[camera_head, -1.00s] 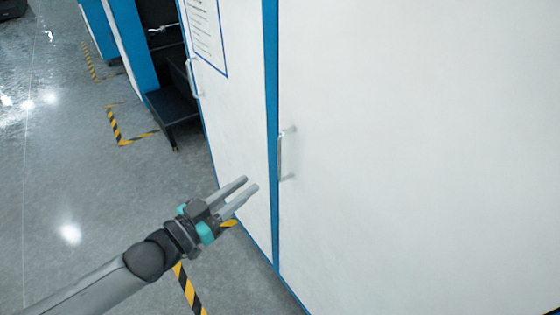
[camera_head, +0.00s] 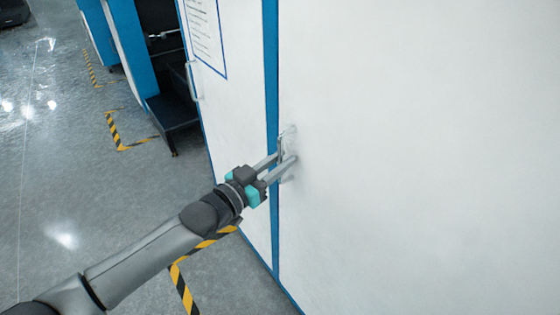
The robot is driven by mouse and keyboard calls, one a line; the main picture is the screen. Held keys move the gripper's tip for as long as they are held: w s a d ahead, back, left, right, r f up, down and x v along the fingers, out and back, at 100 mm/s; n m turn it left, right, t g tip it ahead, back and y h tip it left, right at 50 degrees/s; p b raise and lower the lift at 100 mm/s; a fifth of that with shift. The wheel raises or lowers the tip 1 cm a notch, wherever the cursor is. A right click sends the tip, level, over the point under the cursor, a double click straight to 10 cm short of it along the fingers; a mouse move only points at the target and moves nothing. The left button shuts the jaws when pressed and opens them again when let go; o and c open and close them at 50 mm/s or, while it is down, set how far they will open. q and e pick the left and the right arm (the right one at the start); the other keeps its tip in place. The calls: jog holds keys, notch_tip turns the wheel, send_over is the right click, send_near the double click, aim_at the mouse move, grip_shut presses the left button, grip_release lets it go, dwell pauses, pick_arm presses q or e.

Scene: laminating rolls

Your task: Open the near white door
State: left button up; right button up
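The near white door (camera_head: 420,160) fills the right of the head view and stands closed against the blue frame strip (camera_head: 271,100). Its slim upright handle (camera_head: 283,143) is near its left edge. My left gripper (camera_head: 286,160) is at this handle, with its two fingers apart, one on either side of or beside the bar. I cannot tell whether the fingers touch the handle; they hide its lower part. My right gripper is not in view.
A second white door (camera_head: 235,130) with a posted sheet (camera_head: 205,35) and its own handle (camera_head: 193,80) stands further left. A dark machine part (camera_head: 172,112) juts out beyond it. Yellow-black tape (camera_head: 185,290) marks the open grey floor at left.

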pick_arm(q)
jog(key=shift+c, duration=0.4)
grip_shut()
dwell(0.9)
